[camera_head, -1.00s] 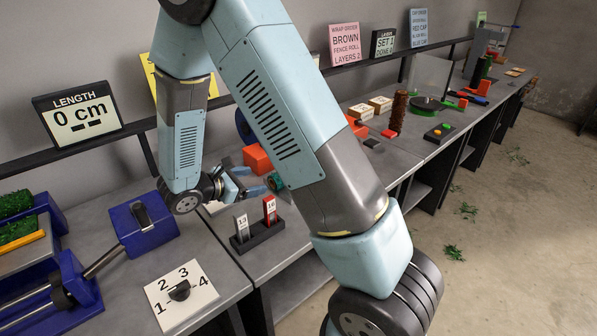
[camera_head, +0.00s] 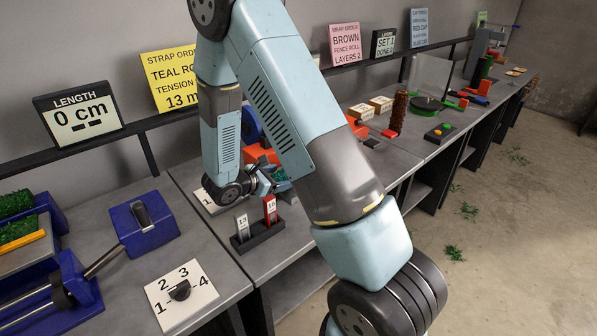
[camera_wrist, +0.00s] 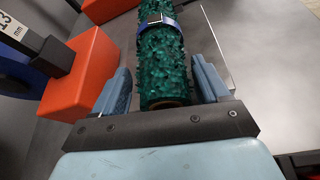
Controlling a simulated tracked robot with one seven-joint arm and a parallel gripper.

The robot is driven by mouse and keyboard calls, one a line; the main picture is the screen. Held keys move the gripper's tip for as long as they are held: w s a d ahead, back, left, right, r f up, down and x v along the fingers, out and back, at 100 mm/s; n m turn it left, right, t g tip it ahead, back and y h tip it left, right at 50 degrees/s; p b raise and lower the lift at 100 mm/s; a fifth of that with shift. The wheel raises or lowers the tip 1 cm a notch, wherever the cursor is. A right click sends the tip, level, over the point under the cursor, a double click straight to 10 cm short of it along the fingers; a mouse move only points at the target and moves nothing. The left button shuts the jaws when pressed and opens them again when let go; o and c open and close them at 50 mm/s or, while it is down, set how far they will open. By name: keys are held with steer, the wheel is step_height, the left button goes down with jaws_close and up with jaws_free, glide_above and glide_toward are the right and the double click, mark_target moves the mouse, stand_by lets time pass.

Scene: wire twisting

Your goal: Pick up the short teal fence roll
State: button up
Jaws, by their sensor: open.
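The teal fence roll (camera_wrist: 162,62) is a leafy cylinder with a blue band near its far end. In the wrist view it lies between the two light-blue fingers of my gripper (camera_wrist: 162,84), which is open around it. Small gaps show between the roll and each finger. In the head view my gripper (camera_head: 268,183) is low over the middle bench, behind the 13 and 16 tag holder. Only a small bit of teal shows there beside the fingers, and my arm hides most of the roll.
An orange-red block (camera_wrist: 84,75) stands close left of the fingers in the wrist view. A dark holder (camera_head: 257,235) with white and red tags stands in front of my gripper. A numbered dial plate (camera_head: 181,294) lies on the near bench. A yellow order sign (camera_head: 170,80) hangs behind.

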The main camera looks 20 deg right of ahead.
steer(key=shift+x, duration=1.05)
steer(key=shift+c, duration=0.4)
steer(key=c, duration=0.7)
